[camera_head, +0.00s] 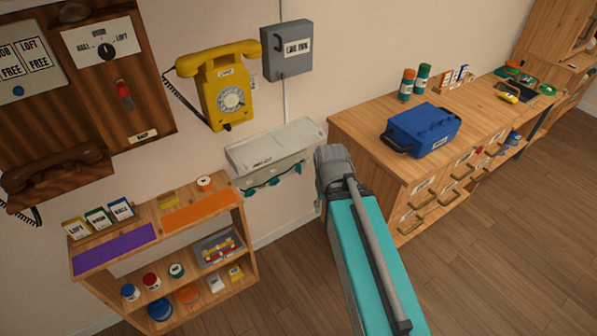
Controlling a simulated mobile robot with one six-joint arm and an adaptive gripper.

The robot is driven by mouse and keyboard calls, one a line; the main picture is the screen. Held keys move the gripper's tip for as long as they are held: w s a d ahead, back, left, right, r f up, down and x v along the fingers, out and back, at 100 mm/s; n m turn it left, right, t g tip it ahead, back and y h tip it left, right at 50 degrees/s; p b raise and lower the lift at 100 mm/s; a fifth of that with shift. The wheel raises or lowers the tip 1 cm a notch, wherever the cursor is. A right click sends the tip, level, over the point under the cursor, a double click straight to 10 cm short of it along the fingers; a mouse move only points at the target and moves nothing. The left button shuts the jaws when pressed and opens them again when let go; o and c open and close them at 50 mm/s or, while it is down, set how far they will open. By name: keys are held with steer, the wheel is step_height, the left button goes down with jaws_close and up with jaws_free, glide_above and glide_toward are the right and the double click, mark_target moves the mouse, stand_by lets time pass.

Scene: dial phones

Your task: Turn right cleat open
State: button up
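A pale wall-mounted unit (272,146) with a small label on its front hangs below the yellow phone. Several small teal pieces sit along its lower edge; the rightmost teal piece (297,168) may be the right cleat, but it is too small to tell which way it is turned. My teal and grey arm reaches up from the bottom, and its grey joint is just right of this unit. My gripper does not show; the arm's far end is hidden behind that joint.
A yellow dial phone (226,92) and a grey box (287,50) hang above. A low shelf (248,232) with jars stands at left. A wooden cabinet (368,148) bearing a blue toolbox (421,130) stands at right. Open floor lies at lower right.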

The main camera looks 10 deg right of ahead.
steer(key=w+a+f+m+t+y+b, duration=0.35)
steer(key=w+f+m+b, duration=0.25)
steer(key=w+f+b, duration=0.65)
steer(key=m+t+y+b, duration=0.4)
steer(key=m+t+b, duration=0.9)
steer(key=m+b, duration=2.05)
glide_toward(299, 169)
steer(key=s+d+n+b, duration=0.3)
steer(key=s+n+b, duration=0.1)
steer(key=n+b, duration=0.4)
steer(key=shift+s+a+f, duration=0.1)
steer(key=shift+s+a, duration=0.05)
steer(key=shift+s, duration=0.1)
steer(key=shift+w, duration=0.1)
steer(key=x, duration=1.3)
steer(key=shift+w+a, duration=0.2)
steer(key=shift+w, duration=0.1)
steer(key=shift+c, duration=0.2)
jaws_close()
